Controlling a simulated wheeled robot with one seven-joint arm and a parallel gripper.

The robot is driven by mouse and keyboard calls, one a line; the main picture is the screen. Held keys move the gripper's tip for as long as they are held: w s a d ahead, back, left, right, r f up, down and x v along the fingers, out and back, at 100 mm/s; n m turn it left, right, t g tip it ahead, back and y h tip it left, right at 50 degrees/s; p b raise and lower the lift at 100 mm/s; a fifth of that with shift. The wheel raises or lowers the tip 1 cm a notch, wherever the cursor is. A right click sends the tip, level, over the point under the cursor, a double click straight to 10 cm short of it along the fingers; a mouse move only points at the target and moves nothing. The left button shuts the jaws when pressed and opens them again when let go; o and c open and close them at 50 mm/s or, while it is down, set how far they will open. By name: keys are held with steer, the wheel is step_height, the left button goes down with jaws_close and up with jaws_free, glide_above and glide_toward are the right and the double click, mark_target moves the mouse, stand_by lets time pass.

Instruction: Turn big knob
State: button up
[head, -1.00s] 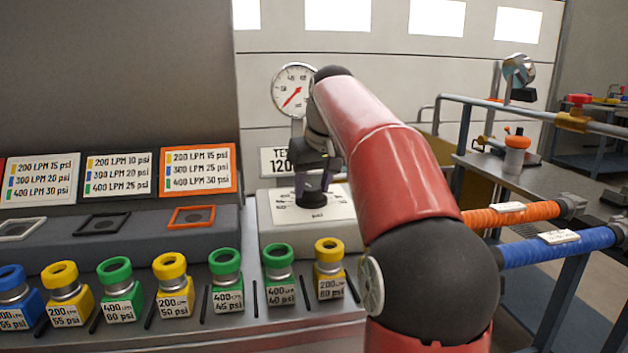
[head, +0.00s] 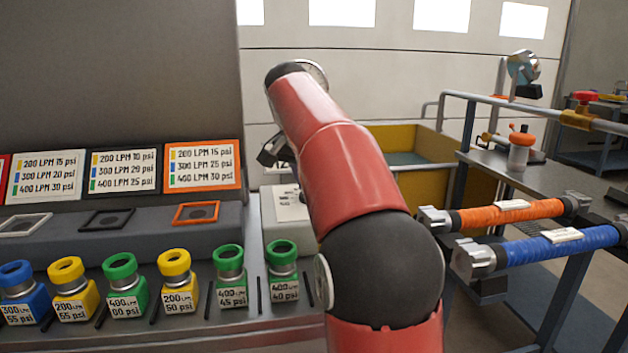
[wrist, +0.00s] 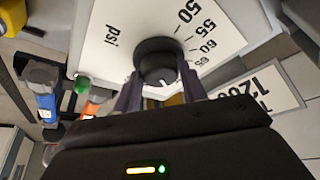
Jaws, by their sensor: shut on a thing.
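The big knob (wrist: 157,60) is black and round. It stands on a white dial plate (wrist: 110,40) marked "psi" with numbers 50, 55, 60, 65 around it. In the wrist view my gripper (wrist: 161,84) has one finger on each side of the knob and is shut on it. A small white mark shows on the knob's near face. In the head view the dial plate (head: 290,203) shows partly at the left of my red forearm. The knob and fingertips are hidden there behind my arm.
A gauge (head: 316,72) is mostly covered by my arm. Several coloured caps, such as a green one (head: 283,270), line the bench front. Orange (head: 512,212) and blue (head: 560,247) hoses lie at the right. A yellow bin (head: 400,170) stands behind.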

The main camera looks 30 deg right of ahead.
steer(key=m, duration=0.2)
steer(key=m+g, duration=0.1)
steer(key=shift+w+a+m+h, duration=0.1)
steer(key=shift+w+m+h, duration=0.1)
steer(key=shift+m+h, duration=0.15)
steer(key=m+g, duration=0.2)
steer(key=m, duration=0.2)
steer(key=shift+w+m, duration=0.1)
steer(key=shift+m, duration=0.25)
steer(key=shift+g, duration=0.3)
steer(key=o, duration=1)
steer(key=shift+c, duration=0.2)
